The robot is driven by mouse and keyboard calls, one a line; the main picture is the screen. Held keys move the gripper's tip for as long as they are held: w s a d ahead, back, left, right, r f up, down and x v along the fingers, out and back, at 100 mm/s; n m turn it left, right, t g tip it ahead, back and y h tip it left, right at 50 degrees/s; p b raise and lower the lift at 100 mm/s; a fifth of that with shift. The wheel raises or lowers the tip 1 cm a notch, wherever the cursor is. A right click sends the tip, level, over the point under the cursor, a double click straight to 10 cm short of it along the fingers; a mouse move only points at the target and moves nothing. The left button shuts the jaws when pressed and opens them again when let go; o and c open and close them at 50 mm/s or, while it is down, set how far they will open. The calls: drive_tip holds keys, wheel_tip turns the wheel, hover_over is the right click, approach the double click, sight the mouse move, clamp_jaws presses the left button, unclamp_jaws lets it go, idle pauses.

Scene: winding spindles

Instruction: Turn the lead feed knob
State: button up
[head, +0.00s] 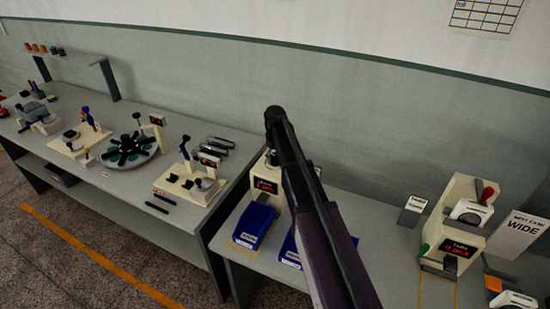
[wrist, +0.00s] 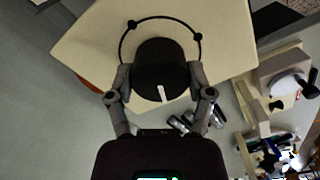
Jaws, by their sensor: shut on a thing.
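The lead feed knob (wrist: 160,62) is a round black knob with a white pointer line, on a cream panel (wrist: 88,42) in the wrist view. A thin black arc with dots at its ends curves around its far side. The pointer line is on the side toward my gripper. My gripper (wrist: 161,82) has one finger on each side of the knob and is shut on it. In the head view my dark arm hides my gripper and the knob. A cream machine with a red display (head: 266,186) shows partly behind my arm.
Blue bins (head: 253,225) stand in front of the machine. A second cream machine with a display (head: 461,249) and a "WIDE" card (head: 518,235) stand to the right. A long bench (head: 120,195) with several fixtures is at left. The wall runs close behind.

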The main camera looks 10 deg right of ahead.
drive_tip(key=m, duration=0.6)
drive_tip(key=shift+s+m, duration=0.1)
drive_tip(key=shift+m, duration=0.2)
drive_tip(key=m, duration=0.6)
drive_tip(key=shift+d+m, duration=0.1)
drive_tip(key=shift+m, duration=0.3)
drive_tip(key=o, duration=1.1)
drive_tip(key=shift+n, duration=0.4)
